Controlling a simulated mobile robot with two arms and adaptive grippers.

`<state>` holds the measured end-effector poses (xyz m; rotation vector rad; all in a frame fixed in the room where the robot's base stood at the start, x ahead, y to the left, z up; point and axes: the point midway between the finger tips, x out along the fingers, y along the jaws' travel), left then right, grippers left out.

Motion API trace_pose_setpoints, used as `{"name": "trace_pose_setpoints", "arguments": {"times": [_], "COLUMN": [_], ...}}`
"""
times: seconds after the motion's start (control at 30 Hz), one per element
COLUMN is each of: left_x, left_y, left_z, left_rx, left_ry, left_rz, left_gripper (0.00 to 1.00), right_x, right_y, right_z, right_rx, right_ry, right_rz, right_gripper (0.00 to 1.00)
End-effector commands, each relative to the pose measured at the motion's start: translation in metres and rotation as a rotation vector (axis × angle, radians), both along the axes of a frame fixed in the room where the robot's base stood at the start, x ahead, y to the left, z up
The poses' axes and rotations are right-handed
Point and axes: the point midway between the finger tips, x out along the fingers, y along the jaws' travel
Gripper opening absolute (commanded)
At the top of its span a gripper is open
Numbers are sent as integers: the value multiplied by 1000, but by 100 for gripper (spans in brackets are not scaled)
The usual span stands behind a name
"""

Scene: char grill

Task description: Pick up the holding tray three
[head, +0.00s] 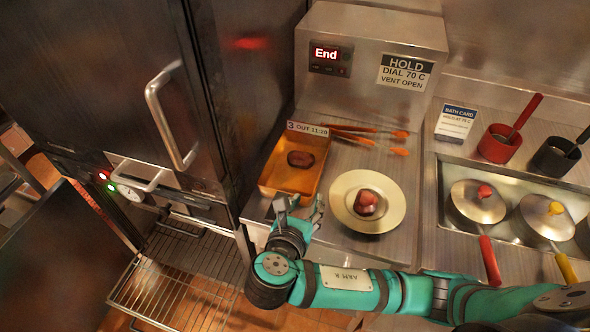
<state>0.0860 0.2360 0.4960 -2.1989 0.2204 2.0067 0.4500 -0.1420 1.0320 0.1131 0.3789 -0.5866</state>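The holding tray three (314,186) is an orange-brown rectangular tray with a piece of browned meat (300,159) in it. A tag reading "3 OUT 11:20" (307,128) stands at its far edge. It sits on the steel counter beside the tall steel cabinet. My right gripper (300,205) is at the near edge of the tray, with its fingers apart and nothing seen between them. I cannot tell whether a finger touches the rim. My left gripper is not in view.
A cream plate (346,215) with meat stands close to the right of the tray. Orange-handled tongs (370,130) lie behind it, before the steel "HOLD" unit (370,45). Lidded pots (478,202) are at right. A wire rack (170,285) sits lower left.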

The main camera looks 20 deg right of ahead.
Motion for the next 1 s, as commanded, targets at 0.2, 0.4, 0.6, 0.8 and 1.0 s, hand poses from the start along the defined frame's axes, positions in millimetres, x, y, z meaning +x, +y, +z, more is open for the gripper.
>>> {"name": "trace_pose_setpoints", "arguments": {"times": [0.2, 0.4, 0.6, 0.8, 1.0], "left_x": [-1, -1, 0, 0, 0], "left_y": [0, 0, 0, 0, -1], "left_z": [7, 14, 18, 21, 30], "left_rx": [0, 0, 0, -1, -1], "left_ry": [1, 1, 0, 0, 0], "left_rz": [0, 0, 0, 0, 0], "left_gripper": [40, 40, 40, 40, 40], "right_x": [32, 65, 86, 95, 115], "right_y": [-24, -45, -58, -63, -73], "right_z": [-14, -31, -43, -49, -65], "right_rx": [-7, -3, 1, 2, 0], "right_ry": [1, 1, 2, 2, 2], "right_rz": [-5, -4, -1, -1, -3], "right_gripper": [33, 33, 33, 33, 33]}}
